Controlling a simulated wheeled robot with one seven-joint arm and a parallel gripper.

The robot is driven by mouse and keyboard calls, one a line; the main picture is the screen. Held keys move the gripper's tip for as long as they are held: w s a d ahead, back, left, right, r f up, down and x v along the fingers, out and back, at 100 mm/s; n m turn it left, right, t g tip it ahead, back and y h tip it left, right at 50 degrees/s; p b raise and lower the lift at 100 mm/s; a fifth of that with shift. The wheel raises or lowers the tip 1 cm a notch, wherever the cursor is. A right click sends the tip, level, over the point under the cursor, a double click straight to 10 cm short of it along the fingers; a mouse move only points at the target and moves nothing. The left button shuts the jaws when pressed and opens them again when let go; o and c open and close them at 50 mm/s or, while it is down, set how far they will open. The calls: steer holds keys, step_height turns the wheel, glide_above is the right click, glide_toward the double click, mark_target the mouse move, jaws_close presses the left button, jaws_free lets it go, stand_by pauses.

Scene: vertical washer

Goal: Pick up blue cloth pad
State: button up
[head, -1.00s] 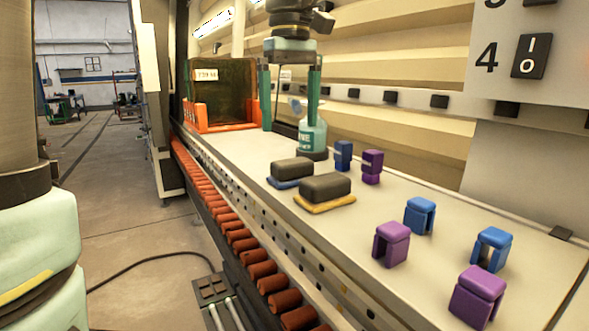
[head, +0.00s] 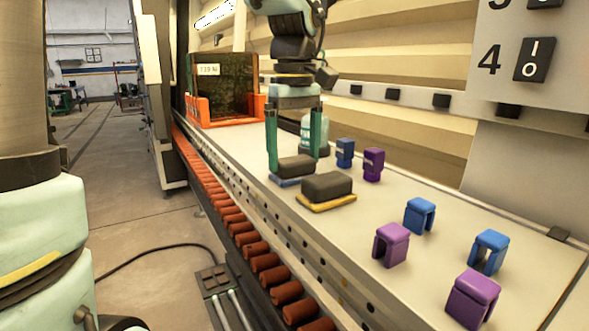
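The blue cloth pad (head: 285,182) lies on the bench top, with a dark grey block (head: 297,166) on top of it. Only the pad's blue edge shows beneath the block. My gripper (head: 294,161) points down over this pad, its two green fingers spread wide. One finger stands at the left of the grey block and the other at its right, near the block's height. I cannot tell whether the fingers touch it.
A yellow pad (head: 327,203) with a dark block (head: 327,186) lies close in front. A bottle (head: 313,133) stands behind my gripper. Blue and purple clips stand to the right. An orange-framed box (head: 224,88) stands at the back left. Red rollers (head: 243,249) line the bench's edge.

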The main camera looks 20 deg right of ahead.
mark_target(295, 159)
steer(key=c, duration=0.8)
step_height(295, 159, up, 10)
steer(key=shift+r+b, duration=0.1)
steer(key=shift+b, duration=0.6)
